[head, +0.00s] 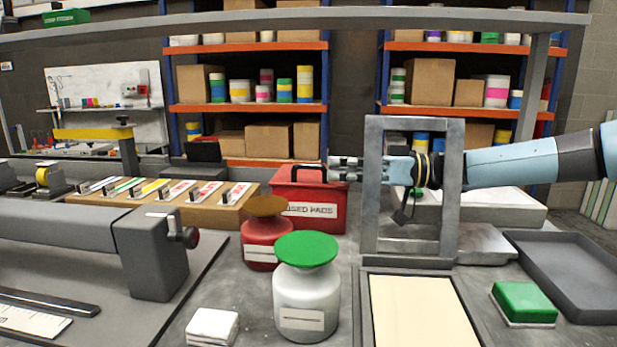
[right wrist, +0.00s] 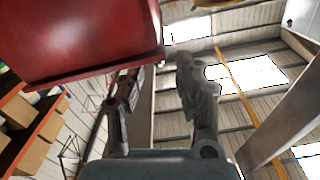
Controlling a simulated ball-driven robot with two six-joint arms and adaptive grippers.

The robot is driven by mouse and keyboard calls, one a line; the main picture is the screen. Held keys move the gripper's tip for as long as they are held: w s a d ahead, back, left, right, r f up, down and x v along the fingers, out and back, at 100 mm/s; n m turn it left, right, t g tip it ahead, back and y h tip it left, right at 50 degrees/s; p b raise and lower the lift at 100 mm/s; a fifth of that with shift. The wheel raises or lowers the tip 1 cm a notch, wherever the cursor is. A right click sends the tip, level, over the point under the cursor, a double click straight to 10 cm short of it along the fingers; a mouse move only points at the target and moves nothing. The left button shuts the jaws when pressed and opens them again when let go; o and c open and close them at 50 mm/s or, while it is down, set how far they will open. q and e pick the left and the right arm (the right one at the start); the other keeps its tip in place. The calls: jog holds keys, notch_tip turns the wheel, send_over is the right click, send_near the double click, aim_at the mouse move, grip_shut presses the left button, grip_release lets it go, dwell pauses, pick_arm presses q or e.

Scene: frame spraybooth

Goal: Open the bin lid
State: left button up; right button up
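The bin is a red box labelled "USED PADS" (head: 311,211) at the middle of the bench in the head view. Its red lid (head: 290,178) lies closed on top, with a black handle (head: 310,168). My right gripper (head: 333,168) is at the right end of the handle, pointing left; contact cannot be told. In the right wrist view, the gripper (right wrist: 158,75) has its fingers apart with nothing seen between them. The red bin (right wrist: 80,40) fills the upper left there, close to one finger. My left gripper is not in view.
A grey upright frame (head: 372,225) stands in front of my right forearm and partly hides it. A red jar (head: 262,240) and a white jar with green lid (head: 307,290) stand before the bin. A dark tray (head: 575,265) lies at right. A grey overhead beam (head: 250,20) crosses above.

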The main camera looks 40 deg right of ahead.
aim_at(311, 167)
jog(key=b+x, duration=0.2)
jog(key=x, duration=0.2)
jog(key=shift+w+a+f+b, duration=0.15)
jog(key=shift+w+f+b, duration=0.15)
jog(key=shift+b, duration=0.1)
jog(key=shift+w+a+r, duration=0.25)
jog(key=shift+w+a, duration=0.15)
grip_shut()
